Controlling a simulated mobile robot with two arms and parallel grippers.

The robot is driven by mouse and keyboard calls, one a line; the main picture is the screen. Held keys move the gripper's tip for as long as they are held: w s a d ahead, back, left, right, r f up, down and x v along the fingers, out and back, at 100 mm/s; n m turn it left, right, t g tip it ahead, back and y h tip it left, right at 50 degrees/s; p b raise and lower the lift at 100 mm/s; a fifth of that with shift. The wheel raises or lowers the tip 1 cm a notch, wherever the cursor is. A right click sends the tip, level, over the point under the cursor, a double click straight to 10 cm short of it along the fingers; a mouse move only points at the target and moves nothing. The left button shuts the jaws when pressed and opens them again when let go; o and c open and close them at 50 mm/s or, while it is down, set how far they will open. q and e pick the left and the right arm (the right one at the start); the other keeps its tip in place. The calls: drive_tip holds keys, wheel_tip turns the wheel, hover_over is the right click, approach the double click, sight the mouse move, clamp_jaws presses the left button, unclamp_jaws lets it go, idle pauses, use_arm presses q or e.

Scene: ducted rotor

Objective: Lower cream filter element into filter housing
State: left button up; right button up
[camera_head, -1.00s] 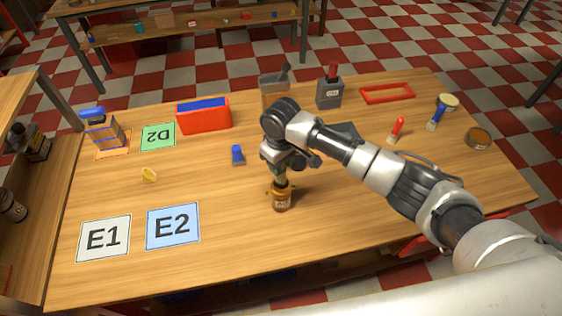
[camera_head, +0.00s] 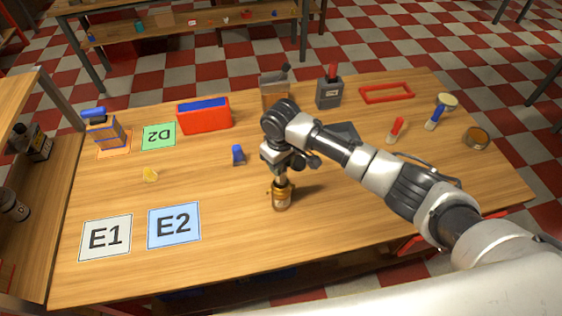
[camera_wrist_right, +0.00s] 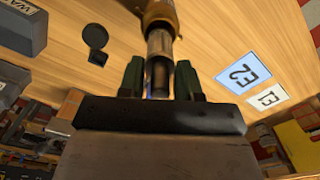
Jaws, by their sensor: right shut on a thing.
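The filter housing (camera_head: 282,199), a small amber-brown upright container with a pale label, stands on the table. My right gripper (camera_head: 281,178) is directly above it, pointing down. In the right wrist view my right gripper (camera_wrist_right: 160,80) is shut on the filter element (camera_wrist_right: 160,44), a pale cylinder between the two dark green fingers. The element's far end meets the brown rim of the housing (camera_wrist_right: 158,12). How deep it sits inside is hidden. My left gripper is not in view.
Mats E1 (camera_head: 88,251) and E2 (camera_head: 189,238) lie front left. A red bin (camera_head: 205,119) and a grey holder (camera_head: 323,98) stand behind. The table around the housing is clear.

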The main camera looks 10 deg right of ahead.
drive_tip(key=shift+r, duration=0.1)
drive_tip(key=shift+f, duration=0.25)
idle(0.3)
drive_tip(key=shift+f+b, duration=1.3)
drive_tip(key=shift+f, duration=1.65)
drive_tip(key=o, duration=0.9)
drive_tip(key=shift+c, duration=0.2)
drive_tip(key=shift+r, duration=0.15)
wheel_tip(320, 180, up, 11)
drive_tip(key=shift+f+b, duration=0.2)
drive_tip(key=shift+b, duration=0.7)
